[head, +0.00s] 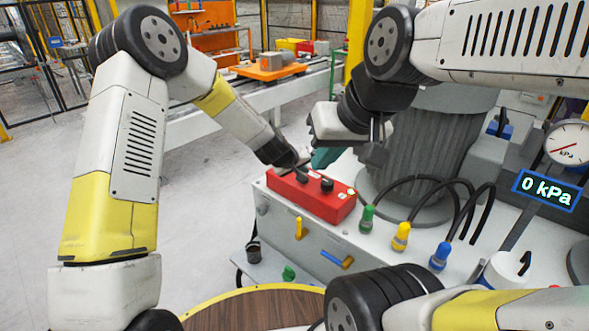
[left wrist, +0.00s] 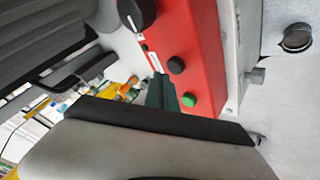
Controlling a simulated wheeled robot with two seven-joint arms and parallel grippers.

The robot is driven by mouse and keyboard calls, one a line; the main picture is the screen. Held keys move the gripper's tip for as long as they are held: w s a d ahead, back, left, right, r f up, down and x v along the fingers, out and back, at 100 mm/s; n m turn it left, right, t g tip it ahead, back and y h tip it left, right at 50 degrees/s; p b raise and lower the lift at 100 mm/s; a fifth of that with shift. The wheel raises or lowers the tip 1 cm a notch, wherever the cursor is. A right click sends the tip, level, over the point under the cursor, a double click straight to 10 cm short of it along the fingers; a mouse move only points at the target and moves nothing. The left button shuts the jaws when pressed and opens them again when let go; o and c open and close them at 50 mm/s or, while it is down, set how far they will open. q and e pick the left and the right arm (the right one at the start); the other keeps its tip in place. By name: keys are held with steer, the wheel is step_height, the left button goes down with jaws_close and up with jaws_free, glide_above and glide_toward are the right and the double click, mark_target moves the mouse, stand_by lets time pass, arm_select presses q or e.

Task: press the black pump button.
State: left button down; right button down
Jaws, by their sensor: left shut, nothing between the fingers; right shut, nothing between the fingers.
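The red control box (head: 330,205) sits on the near end of the pale machine bench. In the left wrist view the red box (left wrist: 200,42) shows a large black knob (left wrist: 137,12) with a white mark, a small black button (left wrist: 176,65) and a green button (left wrist: 189,100). In the head view a black control (head: 327,186) stands on the box top. My left gripper (head: 294,165) is shut, low over the box's left end and hiding part of it. Contact with a button cannot be told. My right gripper (head: 374,130) is shut and empty, above and behind the box.
A ribbed grey column (head: 440,135) stands behind the box. Green (head: 367,219), yellow (head: 400,237) and blue (head: 439,256) hose connectors stand to its right, with black hoses. A display (head: 545,190) reads 0 kPa, below a round gauge (head: 568,143). Open floor lies left.

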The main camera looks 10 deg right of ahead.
arm_select(q)
steer(key=shift+f, duration=0.15)
stand_by(0.7)
steer(key=shift+f, duration=0.3)
steer(key=shift+f, duration=0.45)
stand_by(0.8)
steer(key=shift+r, duration=0.9)
steer(key=shift+r, duration=2.5)
